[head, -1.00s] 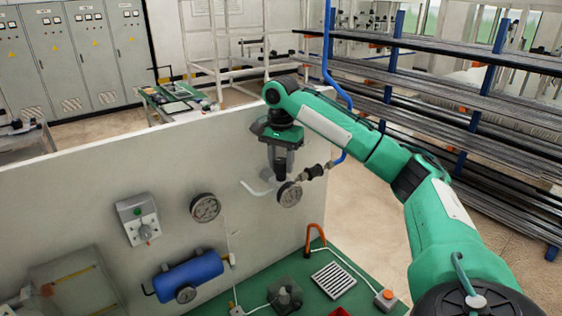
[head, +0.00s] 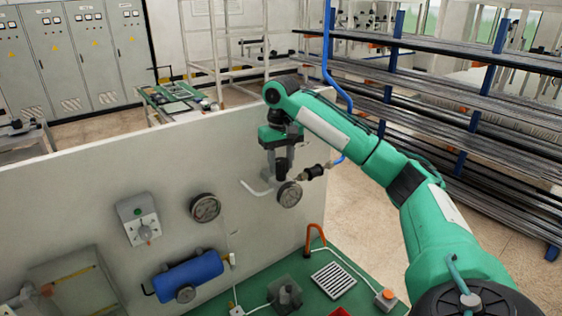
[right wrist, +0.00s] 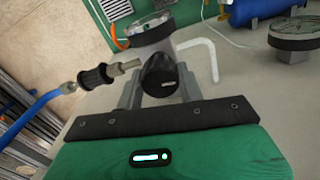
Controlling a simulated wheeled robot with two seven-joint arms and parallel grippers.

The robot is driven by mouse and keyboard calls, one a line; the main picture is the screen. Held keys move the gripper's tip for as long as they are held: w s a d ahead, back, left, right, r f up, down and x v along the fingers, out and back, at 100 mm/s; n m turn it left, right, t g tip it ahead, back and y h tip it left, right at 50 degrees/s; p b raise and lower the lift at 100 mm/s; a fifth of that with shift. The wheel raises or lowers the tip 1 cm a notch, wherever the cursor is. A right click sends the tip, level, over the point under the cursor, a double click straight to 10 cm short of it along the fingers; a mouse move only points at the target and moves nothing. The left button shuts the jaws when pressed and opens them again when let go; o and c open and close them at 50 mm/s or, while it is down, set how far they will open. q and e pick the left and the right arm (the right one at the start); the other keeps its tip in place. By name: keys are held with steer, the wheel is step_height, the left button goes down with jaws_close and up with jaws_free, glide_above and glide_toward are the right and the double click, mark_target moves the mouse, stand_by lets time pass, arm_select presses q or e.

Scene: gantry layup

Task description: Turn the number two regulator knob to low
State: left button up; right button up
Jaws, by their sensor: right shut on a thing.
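A regulator with a round gauge (head: 289,194) is mounted on the pale panel (head: 80,190). Its black knob (right wrist: 159,74) has a small pale mark and sits between the fingers of my right gripper (right wrist: 160,90). In the head view my right gripper (head: 279,166) reaches down over the regulator, shut on the knob, whose dark side shows between the fingers. The regulator's gauge also shows in the right wrist view (right wrist: 151,28). No number or low marking is readable. My left gripper is out of view.
A black coupling (head: 314,171) with a blue hose joins the regulator's right side. A second gauge (head: 205,208), a switch box (head: 138,219) and a blue cylinder (head: 188,274) are on the panel to the left. A green bench (head: 345,267) lies below.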

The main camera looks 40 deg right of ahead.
steer(key=n, duration=0.5)
steer(key=shift+n, duration=0.4)
steer(key=n, duration=0.9)
steer(key=shift+n, duration=2.6)
steer(key=o, duration=1)
